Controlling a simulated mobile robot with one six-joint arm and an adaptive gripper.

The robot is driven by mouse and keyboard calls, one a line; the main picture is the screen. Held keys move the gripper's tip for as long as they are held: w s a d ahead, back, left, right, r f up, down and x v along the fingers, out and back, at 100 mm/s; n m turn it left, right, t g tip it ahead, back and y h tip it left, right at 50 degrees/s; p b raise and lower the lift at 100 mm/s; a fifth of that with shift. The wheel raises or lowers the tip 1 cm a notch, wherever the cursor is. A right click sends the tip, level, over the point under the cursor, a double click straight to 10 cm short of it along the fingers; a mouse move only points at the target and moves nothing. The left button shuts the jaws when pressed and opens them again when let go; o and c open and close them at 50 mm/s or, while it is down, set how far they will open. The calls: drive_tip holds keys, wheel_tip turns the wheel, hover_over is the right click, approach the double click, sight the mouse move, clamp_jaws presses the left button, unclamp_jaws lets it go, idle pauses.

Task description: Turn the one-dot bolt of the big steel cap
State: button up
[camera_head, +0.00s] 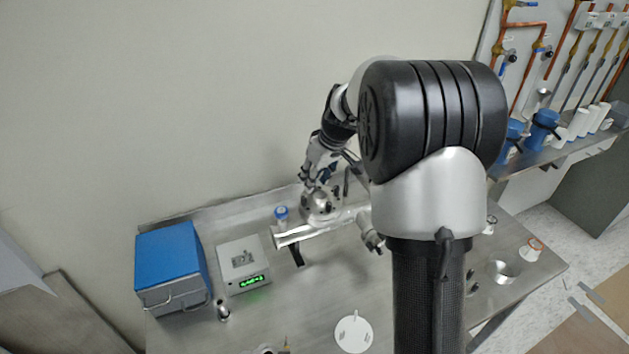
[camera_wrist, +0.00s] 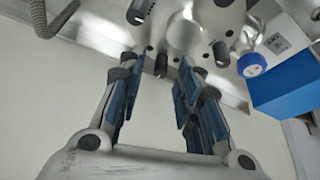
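The big steel cap (camera_head: 318,206) is a round silver piece on the steel tube assembly at the back of the table. In the wrist view the cap (camera_wrist: 188,32) fills the upper middle, with dark bolts standing out around its rim. One dark bolt (camera_wrist: 161,66) lies between my fingertips in the picture, with a visible gap on either side. In the head view my gripper (camera_head: 322,172) is just above the cap, partly hidden by my arm.
A horizontal steel tube (camera_head: 300,233) runs from the cap. A blue-topped bottle (camera_head: 281,214), a white box with a green display (camera_head: 244,266) and a blue case (camera_head: 170,262) stand to the left. A white disc (camera_head: 353,334) lies in front. The wall is close behind.

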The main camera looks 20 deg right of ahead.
drive_tip(key=shift+w+f, duration=0.1)
drive_tip(key=shift+f, duration=0.15)
drive_tip(key=shift+c, duration=0.4)
clamp_jaws()
